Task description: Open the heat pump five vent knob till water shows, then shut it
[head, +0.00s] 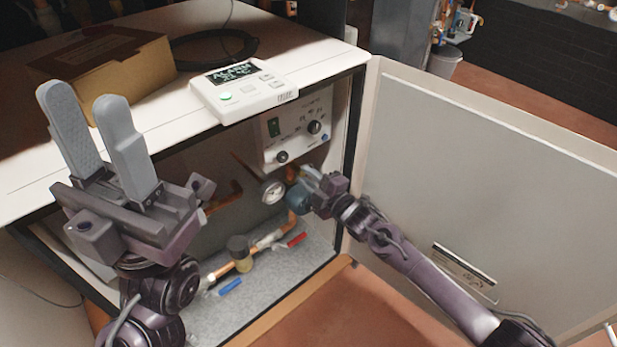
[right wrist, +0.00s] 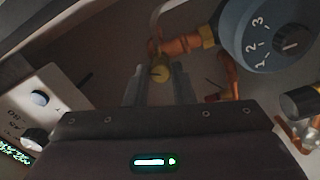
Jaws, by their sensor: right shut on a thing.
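The heat pump cabinet (head: 350,130) stands open, with its pipes and fittings inside. My right gripper (head: 312,176) reaches into it beside a round gauge (head: 273,190) and a blue-grey pump (head: 298,197). In the right wrist view my right gripper (right wrist: 159,85) has its fingers on either side of a small brass vent knob (right wrist: 159,72) and is shut on it. The knob sits by a brass and copper fitting. No water shows at the knob. My left gripper (head: 88,105) is open and empty, raised in front of the cabinet at the left, fingers pointing up.
A control panel (head: 297,130) hangs above the gripper. Valves with red (head: 297,240) and blue (head: 230,286) handles lie below. A lit alarm display (head: 240,90) and a cardboard box (head: 108,70) rest on top.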

